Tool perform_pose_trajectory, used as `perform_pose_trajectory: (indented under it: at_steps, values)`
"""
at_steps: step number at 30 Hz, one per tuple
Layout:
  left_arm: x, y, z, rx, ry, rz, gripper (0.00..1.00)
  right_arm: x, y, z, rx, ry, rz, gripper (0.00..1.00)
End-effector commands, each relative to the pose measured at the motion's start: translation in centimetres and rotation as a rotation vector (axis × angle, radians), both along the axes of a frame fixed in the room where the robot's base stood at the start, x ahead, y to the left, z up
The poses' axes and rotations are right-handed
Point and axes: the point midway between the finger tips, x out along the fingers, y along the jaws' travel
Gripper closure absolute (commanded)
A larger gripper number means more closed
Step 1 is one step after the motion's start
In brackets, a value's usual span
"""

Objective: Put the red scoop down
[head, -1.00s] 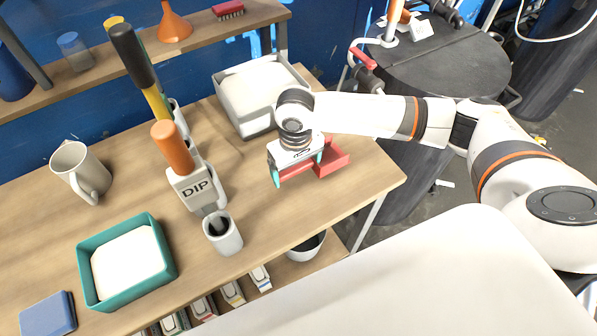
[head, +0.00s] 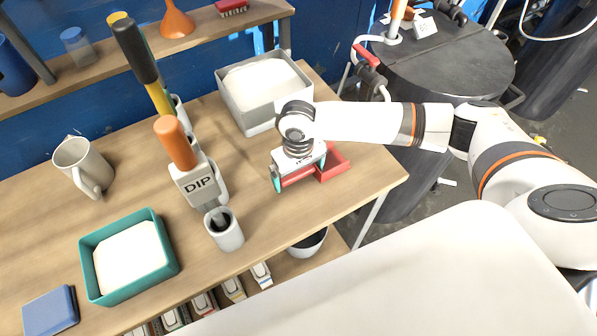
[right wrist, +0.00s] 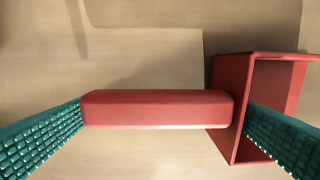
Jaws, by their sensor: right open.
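The red scoop (head: 335,166) has a square bowl and a bar handle, and is at the right part of the wooden table. In the right wrist view the scoop's handle (right wrist: 155,109) runs across the picture, with the bowl at the right. My right gripper (head: 299,170) is open above the scoop. Its teal fingers stand wide apart, one by the free end of the handle and one at the bowl. The scoop looks to be on or very close to the tabletop; its underside is hidden. My left gripper is not in view.
A grey bin of white powder (head: 281,118) stands just behind the scoop. A grey holder marked DIP (head: 197,187) and a grey cup (head: 226,241) stand to the left. A teal tray (head: 172,262) is at the front left. The table between cup and scoop is clear.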

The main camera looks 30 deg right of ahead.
Motion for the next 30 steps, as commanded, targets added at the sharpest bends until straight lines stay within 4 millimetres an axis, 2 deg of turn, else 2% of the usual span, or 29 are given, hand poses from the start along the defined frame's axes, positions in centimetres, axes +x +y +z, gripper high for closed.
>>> perform_pose_trajectory:
  at_steps: [5, 12, 18, 23, 30]
  values:
    - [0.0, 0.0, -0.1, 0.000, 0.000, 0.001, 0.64, 0.1, 0.0, 2.6, 0.002, -0.004, 0.000, 0.00]
    - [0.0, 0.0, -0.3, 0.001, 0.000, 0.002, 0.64, 0.1, 0.1, 7.9, 0.002, -0.005, 0.000, 0.00]
    - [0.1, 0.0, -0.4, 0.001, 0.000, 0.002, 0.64, 0.0, 0.1, 10.9, 0.002, -0.002, 0.000, 0.00]
    - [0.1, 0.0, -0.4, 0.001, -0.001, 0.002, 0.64, 0.0, 0.1, 11.9, 0.001, -0.001, 0.000, 0.00]
    - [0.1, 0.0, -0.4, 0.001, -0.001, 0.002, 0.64, 0.0, 0.1, 12.0, 0.001, 0.000, 0.000, 0.00]
